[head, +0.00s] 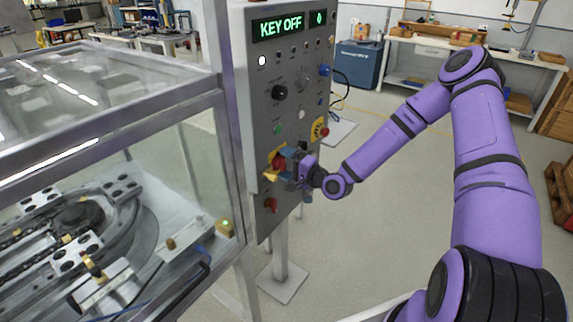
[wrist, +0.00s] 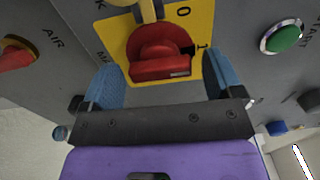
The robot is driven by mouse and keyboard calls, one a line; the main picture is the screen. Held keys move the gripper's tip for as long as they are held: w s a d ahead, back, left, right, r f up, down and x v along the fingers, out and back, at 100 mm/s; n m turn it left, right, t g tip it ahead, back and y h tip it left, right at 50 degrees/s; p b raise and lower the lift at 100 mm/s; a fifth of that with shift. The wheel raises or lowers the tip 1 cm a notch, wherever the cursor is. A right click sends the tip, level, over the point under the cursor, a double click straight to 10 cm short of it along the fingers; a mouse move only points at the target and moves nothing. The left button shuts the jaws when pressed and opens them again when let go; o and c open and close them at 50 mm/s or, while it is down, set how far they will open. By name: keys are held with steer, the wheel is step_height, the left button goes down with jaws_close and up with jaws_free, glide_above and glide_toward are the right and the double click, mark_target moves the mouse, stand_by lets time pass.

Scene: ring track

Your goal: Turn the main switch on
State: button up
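The main switch is a red rotary knob (wrist: 160,60) on a yellow plate marked 0 and 1, low on the grey control panel (head: 290,75). In the head view the red knob (head: 278,162) is partly hidden by my gripper (head: 292,164). In the wrist view my gripper (wrist: 163,78) is open, with one blue finger to each side of the knob and gaps showing between. A brass-yellow piece (wrist: 150,9) stands at the plate's upper edge, cut off by the frame. The panel display (head: 278,26) reads KEY OFF.
A red AIR knob (wrist: 15,54) and a green START button (wrist: 282,38) flank the switch. A red emergency button on yellow (head: 320,130) is close to my gripper. The glass-walled track enclosure (head: 185,165) stands left.

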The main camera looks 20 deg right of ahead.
steer(key=v, duration=1)
steer(key=shift+s+d, duration=0.2)
steer(key=shift+s, duration=0.1)
stand_by(0.4)
